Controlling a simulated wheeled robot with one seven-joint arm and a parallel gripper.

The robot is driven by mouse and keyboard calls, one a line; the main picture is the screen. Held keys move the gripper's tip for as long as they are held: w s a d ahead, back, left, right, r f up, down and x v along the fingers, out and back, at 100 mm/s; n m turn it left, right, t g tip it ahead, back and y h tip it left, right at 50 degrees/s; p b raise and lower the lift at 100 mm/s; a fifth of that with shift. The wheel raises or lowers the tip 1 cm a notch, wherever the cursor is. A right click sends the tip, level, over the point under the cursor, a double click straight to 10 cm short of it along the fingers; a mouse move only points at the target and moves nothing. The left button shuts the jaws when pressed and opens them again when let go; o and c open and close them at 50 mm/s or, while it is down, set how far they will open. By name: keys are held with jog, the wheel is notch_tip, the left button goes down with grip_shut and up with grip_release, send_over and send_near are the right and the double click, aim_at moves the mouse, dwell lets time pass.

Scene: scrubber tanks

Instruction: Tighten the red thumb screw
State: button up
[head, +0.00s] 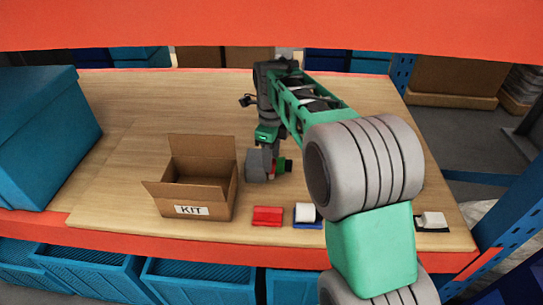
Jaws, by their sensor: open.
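A grey cylindrical body (255,166) stands on the wooden shelf just right of the open cardboard box. A small red part (272,171) shows at its right side, possibly the red thumb screw, beside a green part (281,164) with a dark end. My gripper (268,160) reaches down from the arm over this spot, its fingers close to the red and green parts. The jaws are open, though the fingertips are small and partly hidden among these parts. I cannot tell whether they touch the red part.
The box marked KIT (193,211) stands open at left. A red block (267,216), a white roll (305,212) on a blue base and a white item (432,220) on a dark base line the front edge. A blue bin (45,135) stands far left. An orange beam (250,22) crosses above.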

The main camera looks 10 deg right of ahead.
notch_tip(320, 180, up, 8)
jog(key=shift+f+b, duration=0.1)
jog(key=shift+b, duration=0.45)
jog(key=shift+s+n, duration=0.25)
jog(key=shift+n, duration=0.15)
jog(key=s+f+n+t, duration=0.2)
jog(key=s+f+n, duration=0.1)
jog(key=s+n, duration=0.6)
jog(key=s+f+n+t, duration=0.2)
jog(key=s+f+n, duration=0.2)
jog(key=s+n, duration=0.6)
jog(key=n, duration=0.5)
jog(key=shift+f, duration=0.25)
